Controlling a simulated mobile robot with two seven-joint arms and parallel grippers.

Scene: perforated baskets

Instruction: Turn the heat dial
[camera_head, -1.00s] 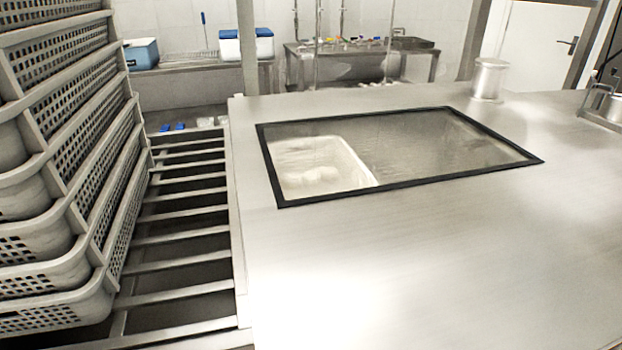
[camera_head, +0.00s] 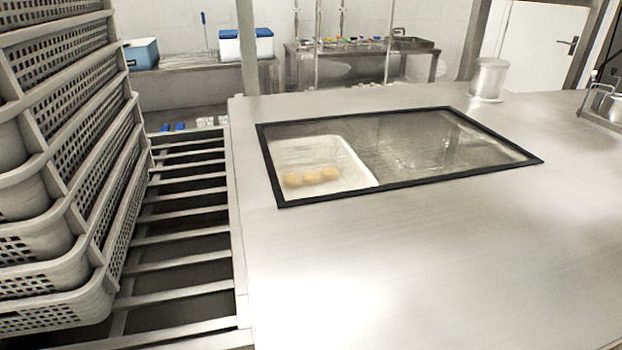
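No heat dial is visible in the head view. A steel counter (camera_head: 430,260) fills the right side, with a black-framed sunken basin (camera_head: 440,150) in its top. A white tray (camera_head: 300,154) sits in the left part of the basin. Several small round brownish items (camera_head: 312,178) lie in a row near the tray's front. Neither of my grippers is in view.
A stack of grey perforated baskets (camera_head: 70,150) stands at the left. A slatted metal rack (camera_head: 180,240) lies between it and the counter. A steel canister (camera_head: 488,80) stands on the counter's far side. The counter's front is clear.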

